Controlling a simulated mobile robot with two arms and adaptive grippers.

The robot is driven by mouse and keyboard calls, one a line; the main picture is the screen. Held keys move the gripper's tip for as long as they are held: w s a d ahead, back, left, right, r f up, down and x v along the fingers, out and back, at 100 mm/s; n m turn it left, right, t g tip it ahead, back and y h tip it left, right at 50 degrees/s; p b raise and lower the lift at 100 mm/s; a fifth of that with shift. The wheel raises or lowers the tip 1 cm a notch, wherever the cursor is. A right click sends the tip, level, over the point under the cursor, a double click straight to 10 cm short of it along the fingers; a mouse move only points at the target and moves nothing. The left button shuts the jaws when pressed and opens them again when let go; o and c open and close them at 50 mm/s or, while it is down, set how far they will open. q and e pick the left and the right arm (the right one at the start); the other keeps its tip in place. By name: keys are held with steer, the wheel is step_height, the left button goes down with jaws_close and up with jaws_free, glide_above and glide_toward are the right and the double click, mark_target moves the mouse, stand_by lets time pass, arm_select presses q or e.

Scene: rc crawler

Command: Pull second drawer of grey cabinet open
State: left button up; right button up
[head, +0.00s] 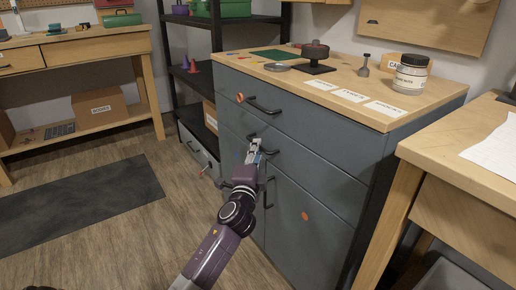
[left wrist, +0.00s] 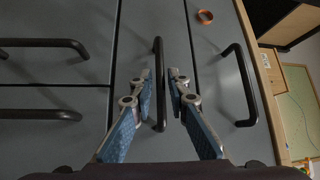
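The grey cabinet (head: 330,200) stands at the centre right with a wooden top. Its second drawer (head: 310,174) looks shut, flush with the drawer above. The second drawer's dark bar handle (head: 267,150) is partly hidden by my left gripper (head: 254,150), which is at it. In the left wrist view the handle (left wrist: 160,82) runs up between the two fingertips of my left gripper (left wrist: 159,76). The fingers are open, with a narrow gap on each side of the bar. The top drawer's handle (left wrist: 240,85) lies to the right there. My right gripper is not in view.
Door handles of the cabinet (left wrist: 45,43) sit close below the drawer. A wooden desk (head: 460,165) is close on the right, a black shelf (head: 195,85) on the left. Floor at left is clear with a dark mat (head: 75,205).

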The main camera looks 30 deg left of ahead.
arm_select(q)
steer(key=shift+x, duration=0.9)
jaws_close()
